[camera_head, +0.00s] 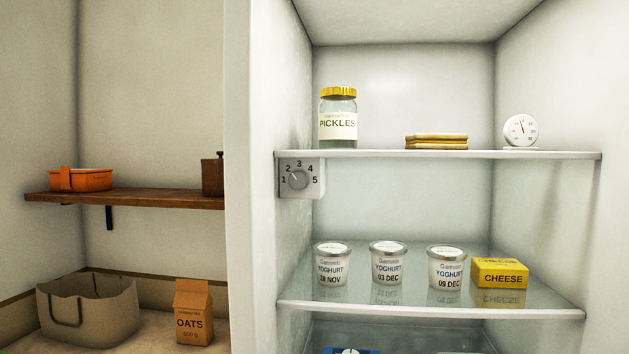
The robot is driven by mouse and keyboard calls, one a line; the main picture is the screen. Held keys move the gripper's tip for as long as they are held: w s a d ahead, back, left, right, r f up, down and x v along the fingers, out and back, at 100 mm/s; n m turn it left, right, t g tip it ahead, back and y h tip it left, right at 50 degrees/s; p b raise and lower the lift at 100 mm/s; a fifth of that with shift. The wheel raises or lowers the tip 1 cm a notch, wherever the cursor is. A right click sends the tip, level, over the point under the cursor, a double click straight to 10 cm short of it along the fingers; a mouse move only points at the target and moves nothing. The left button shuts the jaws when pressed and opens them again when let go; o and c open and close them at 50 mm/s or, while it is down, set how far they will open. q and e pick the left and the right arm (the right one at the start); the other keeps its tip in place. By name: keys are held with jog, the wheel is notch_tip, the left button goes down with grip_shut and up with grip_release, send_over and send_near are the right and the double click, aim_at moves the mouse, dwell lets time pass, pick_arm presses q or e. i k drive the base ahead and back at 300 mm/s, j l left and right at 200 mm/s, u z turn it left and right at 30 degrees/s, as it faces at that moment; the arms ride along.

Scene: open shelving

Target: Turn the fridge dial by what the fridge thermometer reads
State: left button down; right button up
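The fridge dial (299,180) is a grey round knob on a pale plate, on the left inner wall just under the upper shelf. Its scale runs from 1 to 5, and its mark seems to point up and left, towards 2. The fridge thermometer (521,130) is a round white gauge standing at the right end of the upper shelf. Its red needle points up and slightly left; its numbers are too small to read surely. Neither of my grippers is in view.
The upper shelf (370,154) also holds a pickles jar (338,120) and a stack of flat tan pieces (436,141). Below stand three yoghurt pots (388,264) and a yellow cheese box (499,272). A wall (237,180) separates the fridge from the left shelving.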

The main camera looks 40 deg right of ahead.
aim_at(297, 180)
jog(key=j+z, duration=0.9)
jog(key=k+l, duration=0.05)
